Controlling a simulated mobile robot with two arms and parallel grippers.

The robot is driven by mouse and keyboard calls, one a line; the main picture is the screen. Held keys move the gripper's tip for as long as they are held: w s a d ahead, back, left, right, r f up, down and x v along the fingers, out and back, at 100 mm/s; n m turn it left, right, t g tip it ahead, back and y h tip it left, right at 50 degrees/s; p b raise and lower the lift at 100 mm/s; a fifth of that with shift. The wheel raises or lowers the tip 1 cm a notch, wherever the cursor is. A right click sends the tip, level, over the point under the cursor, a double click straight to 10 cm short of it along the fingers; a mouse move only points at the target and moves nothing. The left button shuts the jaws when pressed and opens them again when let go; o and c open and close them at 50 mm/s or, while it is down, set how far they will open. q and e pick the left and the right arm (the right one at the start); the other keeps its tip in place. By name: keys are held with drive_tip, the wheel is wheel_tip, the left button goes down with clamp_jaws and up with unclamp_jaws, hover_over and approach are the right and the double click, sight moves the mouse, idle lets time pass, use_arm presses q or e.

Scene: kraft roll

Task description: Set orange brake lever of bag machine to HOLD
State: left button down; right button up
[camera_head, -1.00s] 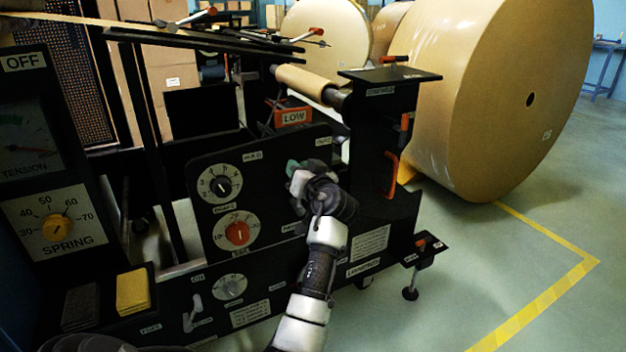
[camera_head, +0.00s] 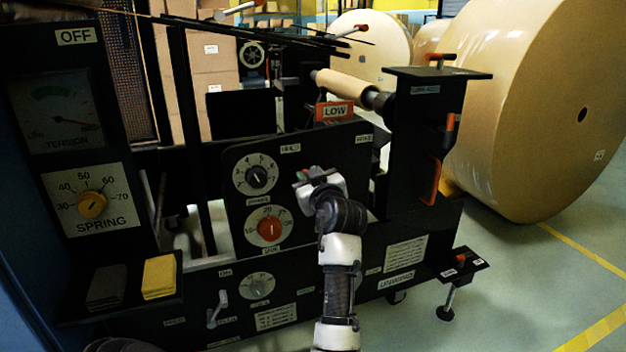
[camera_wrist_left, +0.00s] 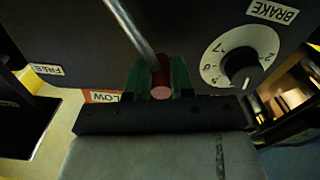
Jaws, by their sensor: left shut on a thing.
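The bag machine's dark panel (camera_head: 345,160) faces me, with a HOLD label (camera_head: 290,148) at upper left and a FREE label (camera_head: 363,138) at upper right. My left gripper (camera_head: 307,177) is at the panel, just below and slightly right of HOLD. In the left wrist view, the green fingertips (camera_wrist_left: 160,82) are shut on the red-orange end of the brake lever (camera_wrist_left: 160,77). Its metal rod (camera_wrist_left: 130,28) runs up and left there. In the head view the gripper hides most of the lever. The FREE label (camera_wrist_left: 47,69) also shows in the wrist view. My right gripper is not in view.
Left of the gripper are the brake dial (camera_head: 257,175) and a red-knobbed dial (camera_head: 269,229). A dark post with an orange handle (camera_head: 431,180) stands to the right. A large kraft roll (camera_head: 530,110) is behind it. Open floor lies at lower right.

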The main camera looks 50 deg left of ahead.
use_arm(q)
drive_tip(key=shift+s+a+f, duration=0.1)
drive_tip(key=shift+f, duration=0.15)
drive_tip(key=c, duration=1)
unclamp_jaws()
drive_tip(key=shift+r, duration=0.1)
